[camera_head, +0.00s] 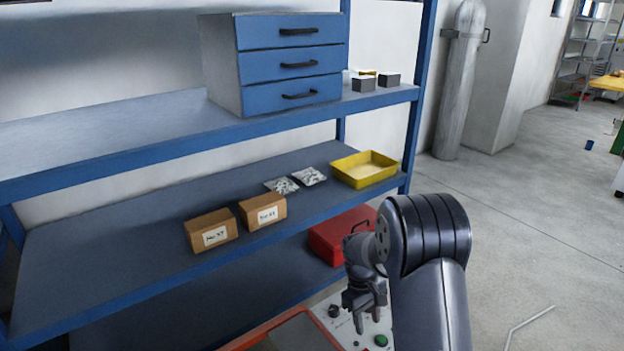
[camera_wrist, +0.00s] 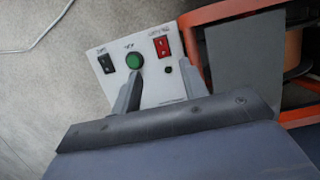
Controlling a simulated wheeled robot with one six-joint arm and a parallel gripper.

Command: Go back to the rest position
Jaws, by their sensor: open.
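My gripper (camera_head: 366,303) hangs at the end of my arm in the head view, low and right of the middle. It points down over a light control panel (camera_head: 345,326). In the wrist view its two fingers (camera_wrist: 160,92) stand apart with nothing between them. Beyond the fingertips the wrist view shows the panel (camera_wrist: 155,92) with a green round button (camera_wrist: 134,60), a black switch (camera_wrist: 106,63) and a red switch (camera_wrist: 162,46). Whether the fingers touch the panel I cannot tell.
A blue shelf rack (camera_head: 130,280) fills the left. It carries two cardboard boxes (camera_head: 212,232), bags (camera_head: 283,185), a yellow tray (camera_head: 346,176), a blue drawer unit (camera_head: 290,65) and, lower, a red toolbox (camera_head: 333,232). A grey cylinder (camera_head: 459,90) stands behind. The floor (camera_head: 540,220) at right is mostly clear.

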